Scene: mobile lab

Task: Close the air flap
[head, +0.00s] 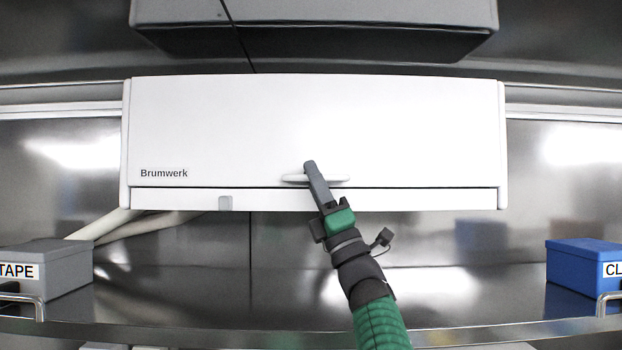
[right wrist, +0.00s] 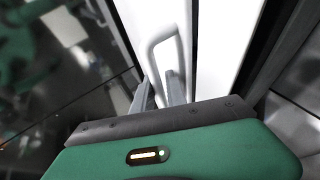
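A white wall unit marked Brumwerk (head: 163,173) fills the middle of the head view. Its wide front flap (head: 250,120) hangs down, with a thin dark line between its lower edge and the strip below. A white bar handle (head: 335,179) sits at the flap's lower middle; it shows as a loop in the right wrist view (right wrist: 154,62). My right gripper (head: 311,168) is at the handle. In the right wrist view its two fingers (right wrist: 157,92) stand close together on either side of the handle bar. My left gripper is not in view.
A grey TAPE box (head: 65,268) stands at the left and a blue box (head: 580,270) at the right. Pale hoses (head: 105,225) run below the unit at the left. A grey box-like body (head: 320,25) hangs above. The metal wall below the unit is mostly clear.

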